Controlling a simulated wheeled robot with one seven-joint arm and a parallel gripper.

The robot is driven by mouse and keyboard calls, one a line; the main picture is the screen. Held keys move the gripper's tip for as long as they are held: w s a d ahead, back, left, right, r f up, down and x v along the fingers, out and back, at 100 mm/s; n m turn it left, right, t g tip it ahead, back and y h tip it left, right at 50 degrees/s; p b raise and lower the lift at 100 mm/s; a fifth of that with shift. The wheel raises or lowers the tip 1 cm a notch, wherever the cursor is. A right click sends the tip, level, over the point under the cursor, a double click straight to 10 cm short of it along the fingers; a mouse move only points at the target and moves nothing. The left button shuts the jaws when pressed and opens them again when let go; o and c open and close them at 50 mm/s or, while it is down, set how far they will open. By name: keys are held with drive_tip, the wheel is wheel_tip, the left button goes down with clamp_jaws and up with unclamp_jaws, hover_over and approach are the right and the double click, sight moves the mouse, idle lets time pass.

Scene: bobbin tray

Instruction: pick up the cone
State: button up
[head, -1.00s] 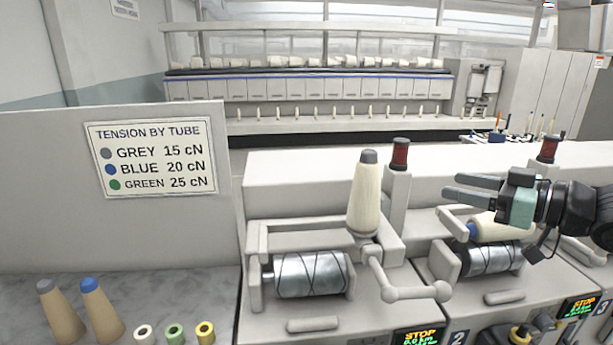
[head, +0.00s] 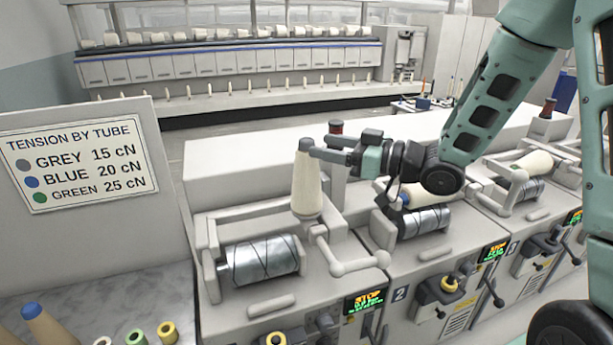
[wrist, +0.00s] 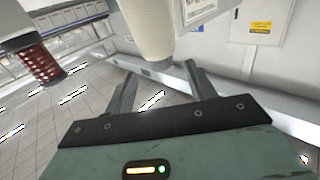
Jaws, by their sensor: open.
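The cream cone (head: 307,187) with a grey tip stands upright on the first winding unit, above its metal drum, in the head view. In the wrist view the cone (wrist: 148,28) shows at the top, just beyond the fingertips. My gripper (head: 325,153) is at the height of the cone's grey tip, coming from the right. In the wrist view the gripper (wrist: 158,80) is open, with nothing seen between its fingers. In the head view the fingers overlap the tip's edge, and I cannot tell whether they touch it.
A tension sign (head: 78,155) rises at the left. A blue-tipped cone (head: 48,326) and small yarn rings (head: 167,332) sit on the front-left shelf. More winding units (head: 427,220) lie to the right.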

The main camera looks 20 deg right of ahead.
sight(311, 143)
drive_tip(key=p+x, duration=0.2)
drive_tip(key=x, duration=0.2)
drive_tip(key=shift+a+r+p, duration=0.1)
drive_tip(key=shift+a+p, duration=0.1)
drive_tip(key=shift+p, duration=0.2)
drive_tip(key=shift+w+a, duration=0.3)
drive_tip(key=shift+w, duration=0.05)
clamp_jaws()
